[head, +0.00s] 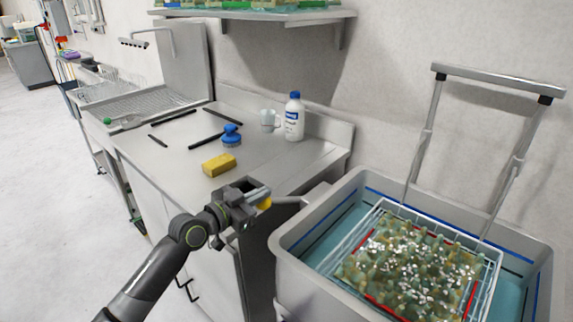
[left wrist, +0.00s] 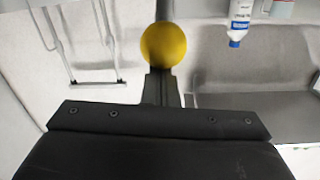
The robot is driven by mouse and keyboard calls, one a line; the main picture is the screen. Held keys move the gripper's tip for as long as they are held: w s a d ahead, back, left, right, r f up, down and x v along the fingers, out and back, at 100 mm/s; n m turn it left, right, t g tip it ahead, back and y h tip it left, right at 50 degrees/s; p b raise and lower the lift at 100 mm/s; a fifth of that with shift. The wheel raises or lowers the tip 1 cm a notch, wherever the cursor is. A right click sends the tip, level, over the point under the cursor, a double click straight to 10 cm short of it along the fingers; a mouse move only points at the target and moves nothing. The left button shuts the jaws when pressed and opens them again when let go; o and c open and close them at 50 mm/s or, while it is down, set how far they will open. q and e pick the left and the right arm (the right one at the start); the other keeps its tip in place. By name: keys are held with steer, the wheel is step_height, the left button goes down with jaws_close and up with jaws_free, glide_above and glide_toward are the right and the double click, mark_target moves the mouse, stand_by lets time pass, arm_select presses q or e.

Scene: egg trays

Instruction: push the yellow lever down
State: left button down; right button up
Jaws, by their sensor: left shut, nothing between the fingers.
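The yellow lever's round knob (head: 265,203) shows at the end of a grey bar at the near corner of the steel counter, beside the sink tub. My left gripper (head: 258,193) is shut and empty right at the knob and partly covers it. In the left wrist view the yellow knob (left wrist: 163,45) sits just beyond the shut fingertips (left wrist: 161,75), in line with them. I cannot tell whether they touch. My right gripper is not in view.
The grey tub (head: 400,185) holds teal liquid and a wire basket (head: 489,262) full of mottled eggs or similar pieces, with a tall handle frame (head: 497,80). On the counter (head: 180,160) are a yellow sponge (head: 219,165), a blue brush (head: 231,136), a white bottle (head: 294,120) and a cup (head: 267,117).

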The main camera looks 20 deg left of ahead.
arm_select(q)
step_height(320, 180, down, 7)
steer(key=s+a+b, duration=0.1)
steer(key=s+b, duration=0.2)
steer(key=b, duration=0.4)
steer(key=shift+a, duration=0.1)
